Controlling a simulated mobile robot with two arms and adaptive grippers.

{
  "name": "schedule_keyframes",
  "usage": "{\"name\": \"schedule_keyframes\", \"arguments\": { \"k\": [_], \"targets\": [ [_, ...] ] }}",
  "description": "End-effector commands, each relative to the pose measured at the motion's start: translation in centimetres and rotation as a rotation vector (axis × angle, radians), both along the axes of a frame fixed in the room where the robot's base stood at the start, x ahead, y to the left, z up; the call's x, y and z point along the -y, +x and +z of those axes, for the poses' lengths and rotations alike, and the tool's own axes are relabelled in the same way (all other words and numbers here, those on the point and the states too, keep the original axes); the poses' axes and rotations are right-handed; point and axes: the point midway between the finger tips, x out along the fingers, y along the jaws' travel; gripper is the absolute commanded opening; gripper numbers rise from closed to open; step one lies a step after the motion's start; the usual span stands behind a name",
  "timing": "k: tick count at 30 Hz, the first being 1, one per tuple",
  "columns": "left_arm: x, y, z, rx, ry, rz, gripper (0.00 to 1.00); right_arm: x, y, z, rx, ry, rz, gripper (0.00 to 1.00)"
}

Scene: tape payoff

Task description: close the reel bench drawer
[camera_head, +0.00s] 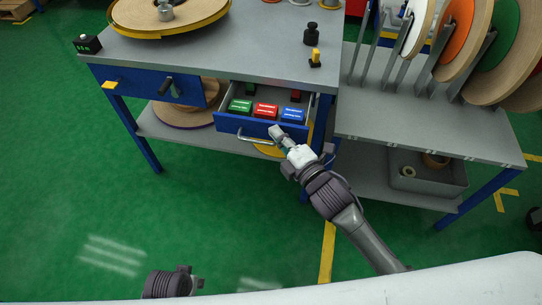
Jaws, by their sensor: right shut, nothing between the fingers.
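The reel bench drawer (250,126) stands pulled out below the grey bench top, with a blue front and a metal bar handle (256,139). Green (240,106), red (265,110) and blue (292,114) boxes lie inside it, with darker items behind. My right gripper (276,132) is shut and empty, at the right part of the drawer front beside the handle's right end. I cannot tell if it touches the front. My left gripper (186,270) shows only in part at the bottom left, far from the drawer; its fingers are not clear.
A second blue drawer (148,84) at the left looks shut. The bench top (250,50) holds a large reel (170,26) and a black weight (311,34). A side bench (400,130) with upright reels stands right. Green floor in front is clear.

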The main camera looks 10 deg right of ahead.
Motion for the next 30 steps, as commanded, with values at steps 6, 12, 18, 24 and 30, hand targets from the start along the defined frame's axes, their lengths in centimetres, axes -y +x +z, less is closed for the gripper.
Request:
{"name": "schedule_keyframes", "arguments": {
  "k": [6, 12, 18, 24, 30],
  "targets": [
    [0.1, -0.1, -0.5, -0.001, -0.001, -0.001, 0.38, 1.6, 4.9, 0.1, 0.003, -0.003, -0.001, 0.0],
    [0.1, 0.1, 0.2, 0.003, -0.001, 0.0, 0.38, 2.6, 7.9, -0.1, 0.0, -0.001, -0.001, 0.0],
    [0.2, 0.2, 0.8, 0.004, -0.002, 0.0, 0.38, 3.1, 9.4, 0.0, 0.0, 0.001, 0.0, 0.0],
    [0.2, 0.1, 0.9, 0.002, -0.002, -0.001, 0.38, 3.2, 9.8, 0.0, 0.0, 0.001, 0.001, 0.0],
    [0.2, 0.2, 0.9, 0.004, -0.002, 0.001, 0.38, 3.2, 9.8, 0.0, 0.0, 0.001, 0.001, 0.0]
  ]
}}
